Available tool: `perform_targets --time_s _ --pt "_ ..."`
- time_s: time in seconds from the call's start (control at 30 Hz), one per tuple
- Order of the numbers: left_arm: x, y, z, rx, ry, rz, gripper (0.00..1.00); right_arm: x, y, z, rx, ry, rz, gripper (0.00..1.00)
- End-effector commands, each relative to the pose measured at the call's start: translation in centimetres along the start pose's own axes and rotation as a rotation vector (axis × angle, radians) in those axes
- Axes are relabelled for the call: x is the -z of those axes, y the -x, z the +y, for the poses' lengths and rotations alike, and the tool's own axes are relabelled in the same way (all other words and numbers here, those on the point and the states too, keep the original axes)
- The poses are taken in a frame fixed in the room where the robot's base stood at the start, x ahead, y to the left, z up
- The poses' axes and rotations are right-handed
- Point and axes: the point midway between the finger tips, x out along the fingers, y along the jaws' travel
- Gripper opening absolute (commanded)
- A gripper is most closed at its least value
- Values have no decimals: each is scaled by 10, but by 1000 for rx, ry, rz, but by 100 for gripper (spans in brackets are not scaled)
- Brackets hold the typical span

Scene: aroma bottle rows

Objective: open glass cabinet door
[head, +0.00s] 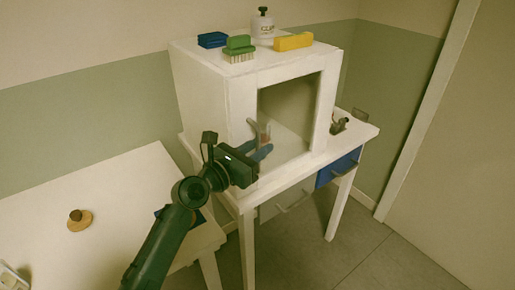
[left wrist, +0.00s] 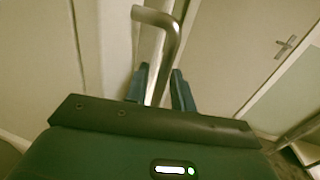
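The white cabinet (head: 213,105) stands on a white table, with a glass door (head: 287,108) framed in white on its front. The door looks closed. A metal handle (head: 264,133) is at the door's left side; it also shows as a bent bar in the left wrist view (left wrist: 167,32). My left gripper (head: 259,139) is in front of the door at the handle. Its blue fingers are apart, with the bar between them in the left wrist view (left wrist: 159,86). Whether a finger touches the bar is unclear. My right gripper is out of view.
On the cabinet top are a blue sponge (head: 212,40), a green brush (head: 239,47), a bottle (head: 263,27) and a yellow block (head: 293,41). A small dark item (head: 339,126) stands right of the cabinet. Floor on the right is clear.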

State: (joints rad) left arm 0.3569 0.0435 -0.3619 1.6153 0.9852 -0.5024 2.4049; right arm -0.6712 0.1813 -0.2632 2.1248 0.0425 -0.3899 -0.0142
Motion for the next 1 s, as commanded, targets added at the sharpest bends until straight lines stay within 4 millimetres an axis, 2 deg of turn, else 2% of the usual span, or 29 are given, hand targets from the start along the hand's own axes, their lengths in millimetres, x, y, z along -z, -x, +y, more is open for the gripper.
perform_targets --time_s 0.23,0.53,1.0 --pt "0 0 0 0 0 0 24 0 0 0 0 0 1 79" --pt "0 0 0 -1 0 0 0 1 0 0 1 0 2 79" --pt "0 0 0 -1 0 0 0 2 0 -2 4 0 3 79"
